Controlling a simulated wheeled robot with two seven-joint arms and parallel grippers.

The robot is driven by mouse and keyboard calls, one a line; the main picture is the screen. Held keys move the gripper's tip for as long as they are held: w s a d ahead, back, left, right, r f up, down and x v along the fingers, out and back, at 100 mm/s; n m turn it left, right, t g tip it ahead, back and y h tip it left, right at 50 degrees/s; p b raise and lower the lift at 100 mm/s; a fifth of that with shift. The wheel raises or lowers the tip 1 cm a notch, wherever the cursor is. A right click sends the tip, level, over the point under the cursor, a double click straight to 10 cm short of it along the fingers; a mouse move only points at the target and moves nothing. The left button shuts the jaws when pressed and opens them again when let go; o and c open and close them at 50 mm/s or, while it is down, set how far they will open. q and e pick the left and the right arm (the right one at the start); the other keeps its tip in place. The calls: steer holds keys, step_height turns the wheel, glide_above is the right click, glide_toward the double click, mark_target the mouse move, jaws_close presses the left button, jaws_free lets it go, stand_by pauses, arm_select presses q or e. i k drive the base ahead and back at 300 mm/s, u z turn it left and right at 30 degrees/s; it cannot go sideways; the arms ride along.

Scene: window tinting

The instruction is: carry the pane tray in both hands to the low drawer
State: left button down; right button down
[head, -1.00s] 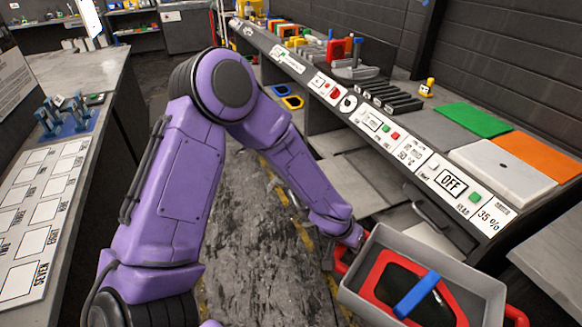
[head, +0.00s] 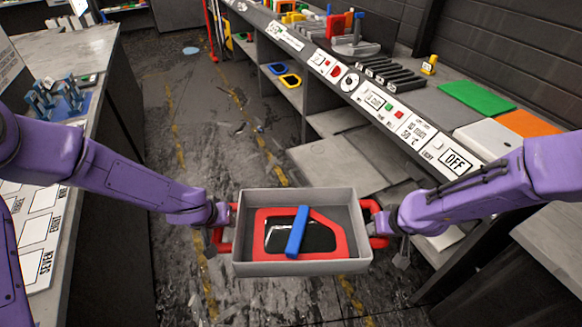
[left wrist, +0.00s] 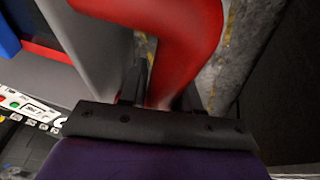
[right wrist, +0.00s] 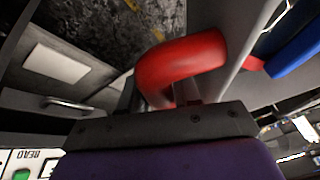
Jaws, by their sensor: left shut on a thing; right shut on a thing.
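The grey pane tray (head: 303,268) hangs in the air in front of me, roughly level, with a red handle at each end. Inside lies a red frame (head: 330,236) around a dark pane (head: 318,238), with a blue bar (head: 297,232) across it. My left gripper (head: 222,214) is shut on the left red handle (head: 220,240); this handle fills the left wrist view (left wrist: 185,50). My right gripper (head: 384,222) is shut on the right red handle (head: 376,240), also close in the right wrist view (right wrist: 180,65). The low drawer cannot be clearly told apart.
A long bench (head: 310,55) with labelled controls, open shelves below and a green panel (head: 477,96) runs along the right. A counter with marked cards (head: 40,230) stands on the left.

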mark_target(331, 169)
steer(key=u, duration=0.9)
steer(key=i, duration=3.3)
steer(key=z, duration=3.1)
steer(key=i, duration=0.25)
steer(key=z, duration=0.05)
